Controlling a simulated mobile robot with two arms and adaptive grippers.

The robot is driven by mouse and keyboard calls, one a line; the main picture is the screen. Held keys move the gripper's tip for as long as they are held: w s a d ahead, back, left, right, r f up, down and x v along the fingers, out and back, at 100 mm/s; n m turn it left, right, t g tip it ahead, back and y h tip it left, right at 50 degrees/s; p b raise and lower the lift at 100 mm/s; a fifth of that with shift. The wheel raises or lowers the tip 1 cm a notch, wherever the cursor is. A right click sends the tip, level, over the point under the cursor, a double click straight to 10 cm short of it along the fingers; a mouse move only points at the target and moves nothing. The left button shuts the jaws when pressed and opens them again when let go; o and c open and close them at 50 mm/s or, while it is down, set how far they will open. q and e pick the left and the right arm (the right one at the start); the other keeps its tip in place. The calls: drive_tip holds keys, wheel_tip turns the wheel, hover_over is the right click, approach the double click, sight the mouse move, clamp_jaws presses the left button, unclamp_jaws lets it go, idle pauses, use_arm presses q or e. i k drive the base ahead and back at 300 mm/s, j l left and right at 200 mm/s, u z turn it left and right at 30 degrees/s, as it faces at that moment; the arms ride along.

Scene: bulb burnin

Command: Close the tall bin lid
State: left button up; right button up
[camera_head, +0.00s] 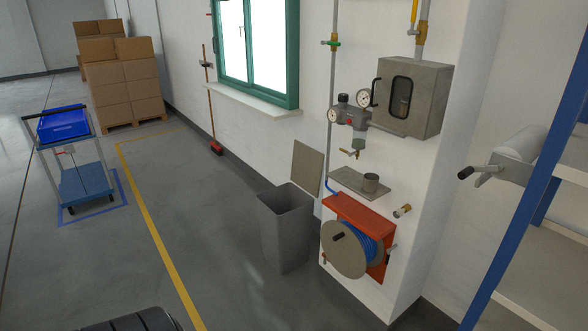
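The tall bin (285,235) is a grey, tapered container standing on the floor near the wall, just left of the hose reel. Its top is open and I see into its dark inside. Its lid (307,167) is a flat grey-brown panel standing up and tilted at the bin's back edge, close to the wall. I cannot make out the hinge. Neither of my grippers is in view.
A red hose reel (376,235) with blue hose is on the wall pillar right of the bin. A small shelf (350,182) and a grey cabinet (426,95) are above it. A blue rack post (528,180) stands at right. Floor left of the bin is clear.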

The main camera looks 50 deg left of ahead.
sight(307, 163)
drive_tip(key=u, duration=1.7)
drive_tip(key=i+j+u, duration=0.35)
drive_tip(key=i, duration=0.45)
drive_tip(key=i+u, duration=0.35)
drive_tip(key=i, duration=0.4)
drive_tip(key=i+l, duration=0.15)
drive_tip(key=i, duration=1.95)
drive_tip(key=i+j+z, duration=0.15)
drive_tip(key=i, duration=0.35)
drive_tip(key=i+j+z, duration=0.15)
drive_tip(key=i, duration=0.3)
